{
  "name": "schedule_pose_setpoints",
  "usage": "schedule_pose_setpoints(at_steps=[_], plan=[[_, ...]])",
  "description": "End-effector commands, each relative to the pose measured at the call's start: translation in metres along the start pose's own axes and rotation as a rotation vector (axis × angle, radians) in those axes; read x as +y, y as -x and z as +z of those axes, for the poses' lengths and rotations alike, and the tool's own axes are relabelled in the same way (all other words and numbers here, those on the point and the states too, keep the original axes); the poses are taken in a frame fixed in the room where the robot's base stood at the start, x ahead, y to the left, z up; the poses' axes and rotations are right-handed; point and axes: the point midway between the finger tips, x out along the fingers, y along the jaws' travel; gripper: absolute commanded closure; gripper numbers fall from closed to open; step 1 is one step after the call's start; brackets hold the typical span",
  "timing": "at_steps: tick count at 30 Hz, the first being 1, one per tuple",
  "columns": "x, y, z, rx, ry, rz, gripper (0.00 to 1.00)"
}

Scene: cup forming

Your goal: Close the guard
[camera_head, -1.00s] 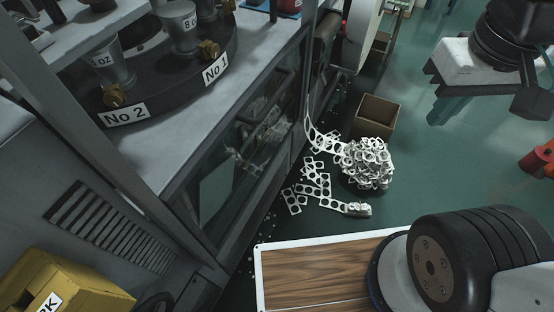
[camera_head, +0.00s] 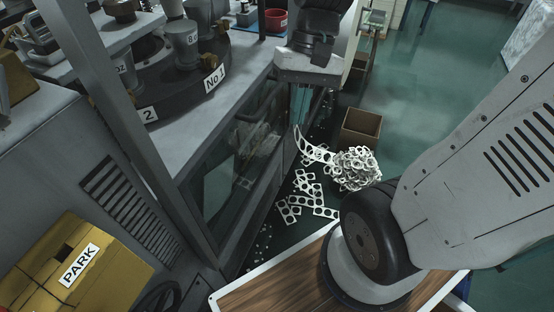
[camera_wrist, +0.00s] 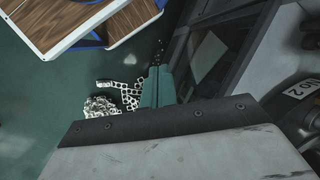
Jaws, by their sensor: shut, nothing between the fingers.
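The machine's grey frame (camera_head: 178,190) stands at the left in the head view, with a dark see-through panel (camera_head: 222,165) in its lower side. I cannot tell which part is the guard. Above the panel, the side is open onto a round table marked No 1 (camera_head: 214,80). My gripper (camera_head: 300,112) points down just outside the machine, by the panel's far end. Its teal fingers are together and empty. In the wrist view the fingers (camera_wrist: 157,72) point down beside the machine's dark side (camera_wrist: 207,57); I cannot tell whether they touch it.
Punched metal scrap (camera_head: 355,168) lies heaped and scattered on the green floor. A brown open box (camera_head: 361,127) stands behind it. A yellow PARK box (camera_head: 75,265) is at the lower left. My wood-topped base (camera_head: 270,295) is in front. Green floor at the right is free.

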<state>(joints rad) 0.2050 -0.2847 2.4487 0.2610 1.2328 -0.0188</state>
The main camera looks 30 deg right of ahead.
Motion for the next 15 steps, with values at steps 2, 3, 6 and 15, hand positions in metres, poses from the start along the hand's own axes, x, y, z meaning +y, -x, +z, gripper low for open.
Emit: schedule_pose_setpoints(at_steps=[2, 3, 6, 15], plan=[[0.004, -0.014, -0.021, -0.075, -0.084, -0.062, 1.00], [0.006, -0.020, -0.031, -0.108, -0.124, -0.094, 1.00], [0.013, -0.038, -0.056, -0.184, -0.225, -0.175, 1.00], [0.042, -0.102, -0.130, -0.369, -0.544, -0.452, 1.00]])
